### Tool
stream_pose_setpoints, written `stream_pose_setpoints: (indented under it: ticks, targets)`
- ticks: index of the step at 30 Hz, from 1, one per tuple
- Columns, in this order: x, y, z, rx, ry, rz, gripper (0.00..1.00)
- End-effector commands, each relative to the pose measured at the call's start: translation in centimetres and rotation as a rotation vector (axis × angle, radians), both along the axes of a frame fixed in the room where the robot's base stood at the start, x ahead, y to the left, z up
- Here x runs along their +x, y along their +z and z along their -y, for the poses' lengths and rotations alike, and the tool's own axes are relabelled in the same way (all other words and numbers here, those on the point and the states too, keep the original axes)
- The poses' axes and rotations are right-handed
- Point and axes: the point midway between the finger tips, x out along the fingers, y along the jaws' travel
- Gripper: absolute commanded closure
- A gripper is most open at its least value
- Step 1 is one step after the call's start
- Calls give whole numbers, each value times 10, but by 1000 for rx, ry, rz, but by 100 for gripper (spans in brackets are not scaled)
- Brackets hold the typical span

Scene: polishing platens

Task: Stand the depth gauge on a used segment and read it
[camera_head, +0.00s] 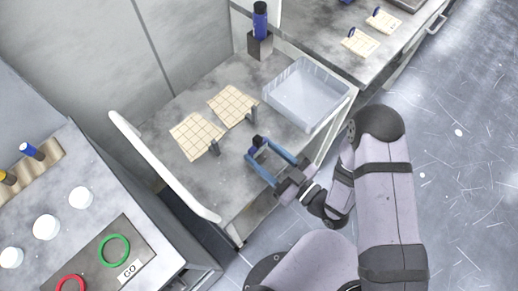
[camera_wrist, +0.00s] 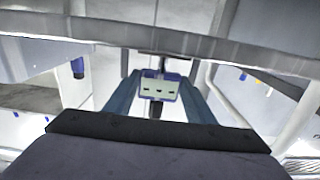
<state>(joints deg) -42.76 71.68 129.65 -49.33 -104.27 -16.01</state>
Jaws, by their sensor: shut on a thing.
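My gripper (camera_head: 257,151) has two blue fingers and is over the grey bench, to the right of the pale gridded pads. It is shut on a small dark-and-blue device, which I take to be the depth gauge (camera_head: 258,141). In the wrist view the gauge (camera_wrist: 158,88) sits between the fingers with a pale face toward me, showing a row of short dark marks. Two cream gridded segments, a left one (camera_head: 196,135) and a right one (camera_head: 232,104), lie flat on the bench. The gauge is apart from both in the head view. I cannot tell its exact height above the bench.
A clear bin (camera_head: 306,93) stands right of the segments. A grey holder (camera_head: 260,46) with a blue bottle (camera_head: 260,20) is behind. Small grey posts (camera_head: 214,148) stand beside the segments. A white rail (camera_head: 165,167) borders the bench; a button panel (camera_head: 128,243) is at lower left.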

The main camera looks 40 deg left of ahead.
Motion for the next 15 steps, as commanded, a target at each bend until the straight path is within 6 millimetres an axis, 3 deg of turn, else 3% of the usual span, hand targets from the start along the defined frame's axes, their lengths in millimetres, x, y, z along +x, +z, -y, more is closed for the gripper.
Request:
stream_pose_setpoints:
  ticks: [8, 15]
  targets:
    - [0, 5, 0, 2, 0, 1, 82]
    - [0, 20, 0, 3, 0, 3, 82]
